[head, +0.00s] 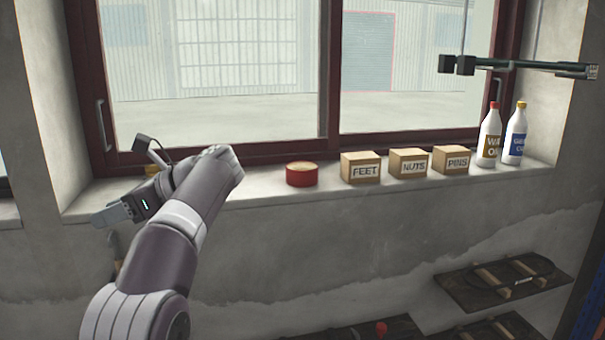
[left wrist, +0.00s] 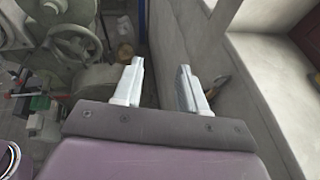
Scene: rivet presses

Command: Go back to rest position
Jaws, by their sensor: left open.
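My left gripper (head: 113,214) is raised in front of the wall below the window sill, at the left of the head view, with its fingers pointing left. In the left wrist view its two fingers (left wrist: 161,88) stand apart with nothing between them. It is open and empty. My right gripper is not in either view.
The window sill (head: 250,190) holds a red tin (head: 301,174), boxes marked FEET (head: 361,168), NUTS (head: 409,164) and PINS (head: 451,160), and two bottles (head: 490,135). A dark shelf (head: 470,290) is lower right. A machine with a handwheel (left wrist: 75,45) stands left in the wrist view.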

